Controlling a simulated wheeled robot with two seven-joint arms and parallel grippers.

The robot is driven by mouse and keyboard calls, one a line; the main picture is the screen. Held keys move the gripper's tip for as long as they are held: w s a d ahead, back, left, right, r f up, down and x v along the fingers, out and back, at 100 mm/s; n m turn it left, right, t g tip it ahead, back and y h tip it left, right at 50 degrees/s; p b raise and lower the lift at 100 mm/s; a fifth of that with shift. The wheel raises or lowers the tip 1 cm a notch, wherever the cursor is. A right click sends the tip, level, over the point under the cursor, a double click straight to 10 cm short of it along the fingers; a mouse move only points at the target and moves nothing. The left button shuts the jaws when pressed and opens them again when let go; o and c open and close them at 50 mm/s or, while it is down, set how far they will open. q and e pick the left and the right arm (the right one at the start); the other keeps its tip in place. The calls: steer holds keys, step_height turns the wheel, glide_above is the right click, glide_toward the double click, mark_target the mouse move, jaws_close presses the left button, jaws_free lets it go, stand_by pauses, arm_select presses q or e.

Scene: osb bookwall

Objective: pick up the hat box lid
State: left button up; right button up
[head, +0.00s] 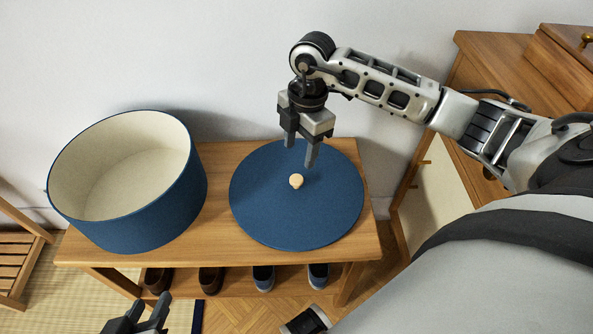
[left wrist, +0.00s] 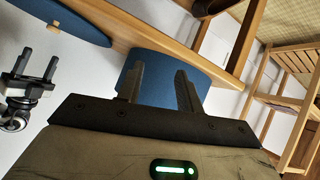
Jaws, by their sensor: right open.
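The hat box lid (head: 260,215) is a flat blue disc with a small pale wooden knob (head: 297,181) at its centre. It lies on the right part of the wooden bench and also shows in the left wrist view (left wrist: 82,18). My right gripper (head: 301,152) is open and empty, pointing down above the lid, just behind the knob. The open hat box (head: 140,219), blue outside and cream inside, stands on the bench's left part. My left gripper (head: 142,318) is open and empty, low in front of the bench; its fingers show in the left wrist view (left wrist: 160,85).
The wooden bench (head: 217,190) has a lower shelf with several shoes (head: 263,277). A wooden cabinet (head: 485,75) stands at the right and a slatted wooden rack (head: 18,258) at the left. A pale wall (head: 180,50) rises behind the bench.

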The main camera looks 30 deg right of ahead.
mark_target(296, 178)
steer(key=f, duration=0.2)
steer(key=shift+a+f, duration=0.2)
steer(key=shift+f, duration=0.2)
steer(key=f, duration=0.1)
steer(key=f+b, duration=0.1)
steer(key=f, duration=0.1)
steer(key=f+b, duration=0.1)
steer(key=shift+s+a+f, duration=0.3)
steer(key=shift+f, duration=0.3)
steer(key=shift+r, duration=0.1)
steer(key=c, duration=0.9)
jaws_close()
arm_select(q)
steer(key=shift+w+d+r+t+h, duration=0.15)
steer(key=shift+d+r+t+h, duration=0.25)
steer(key=shift+r+t, duration=0.35)
